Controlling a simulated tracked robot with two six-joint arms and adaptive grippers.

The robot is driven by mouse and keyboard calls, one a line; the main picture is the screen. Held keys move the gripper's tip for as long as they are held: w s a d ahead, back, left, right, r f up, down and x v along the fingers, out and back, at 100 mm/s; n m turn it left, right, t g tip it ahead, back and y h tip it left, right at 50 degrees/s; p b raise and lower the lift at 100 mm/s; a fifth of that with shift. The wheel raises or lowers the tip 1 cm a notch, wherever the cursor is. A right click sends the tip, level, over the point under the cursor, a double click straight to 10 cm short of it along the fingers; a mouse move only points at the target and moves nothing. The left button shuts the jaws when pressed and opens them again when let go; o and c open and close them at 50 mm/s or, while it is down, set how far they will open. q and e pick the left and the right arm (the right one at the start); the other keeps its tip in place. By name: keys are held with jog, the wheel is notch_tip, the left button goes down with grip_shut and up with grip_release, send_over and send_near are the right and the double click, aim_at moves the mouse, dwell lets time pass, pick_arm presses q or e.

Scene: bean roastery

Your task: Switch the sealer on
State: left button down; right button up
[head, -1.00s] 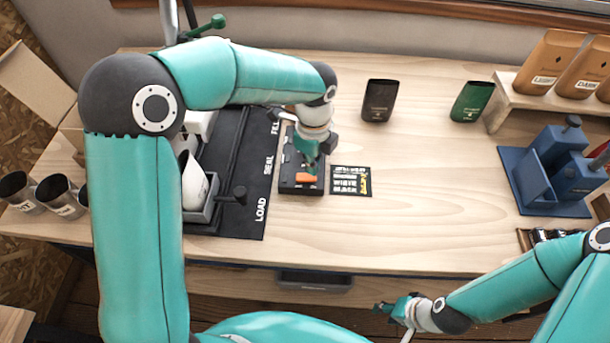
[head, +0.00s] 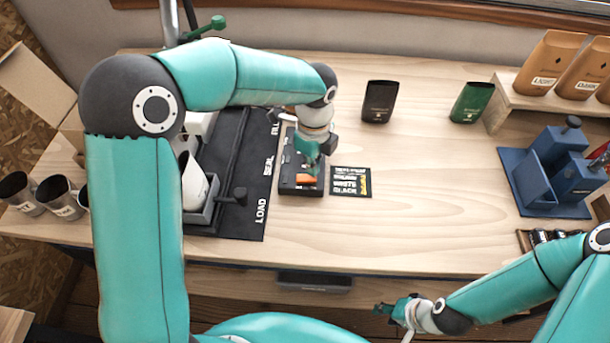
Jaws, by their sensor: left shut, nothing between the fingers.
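The switch box (head: 288,187) is a dark box on the bench, at the right edge of the black sealer station (head: 228,215) lettered LOAD, SEAL and FILL. An orange rocker switch (head: 306,180) shows on the box's top, near its front. My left gripper (head: 309,170) is shut and empty, pointing down over the box with its tip at the orange switch. I cannot tell whether it touches the switch, and the gripper covers part of the box. My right gripper (head: 392,309) is low in front of the bench, away from the sealer; its finger opening is too small to tell.
A black label card (head: 351,182) lies right of the box. A black bag (head: 380,101) and a green bag (head: 471,102) stand behind. A blue fixture (head: 552,170) and a shelf with brown bags (head: 552,62) are at right. Metal cups (head: 57,195) stand at left. The middle bench is clear.

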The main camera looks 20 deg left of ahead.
pick_arm(q)
jog(key=shift+f+b, duration=0.85)
jog(key=shift+f, duration=0.35)
dwell(0.6)
notch_tip(320, 180, up, 7)
jog(key=p, duration=0.6)
dwell(0.8)
